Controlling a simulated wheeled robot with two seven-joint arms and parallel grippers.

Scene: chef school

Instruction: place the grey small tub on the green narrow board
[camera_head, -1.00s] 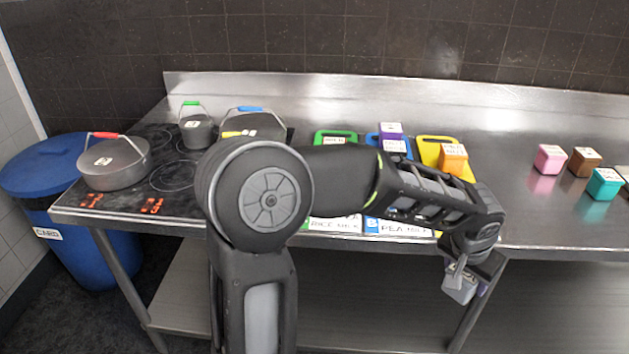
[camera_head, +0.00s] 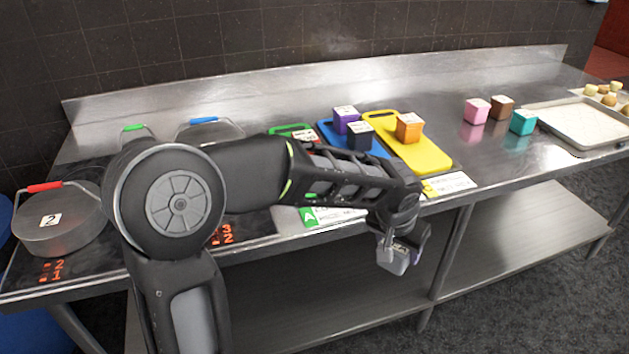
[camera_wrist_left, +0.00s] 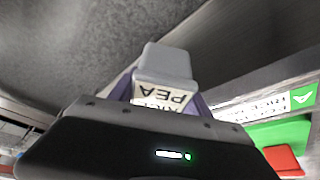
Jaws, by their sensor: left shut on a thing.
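The grey small tub (camera_head: 392,262) hangs in my left gripper (camera_head: 399,246), in front of the counter's front edge and below its top. In the left wrist view the grey tub (camera_wrist_left: 166,64) sits between the fingers of my left gripper (camera_wrist_left: 165,92), which is shut on it, with a white label showing. The green narrow board (camera_head: 285,130) lies on the counter, mostly hidden behind my left arm. Its near corner also shows in the left wrist view (camera_wrist_left: 278,132), with a red tub (camera_wrist_left: 285,160) on it. My right gripper is not in view.
A blue board (camera_head: 326,128) bears a purple tub (camera_head: 345,120) and a dark tub (camera_head: 360,136). A yellow board (camera_head: 432,158) bears an orange tub (camera_head: 409,128). Pink, brown and teal tubs and a tray (camera_head: 590,128) stand right. Pots stand left.

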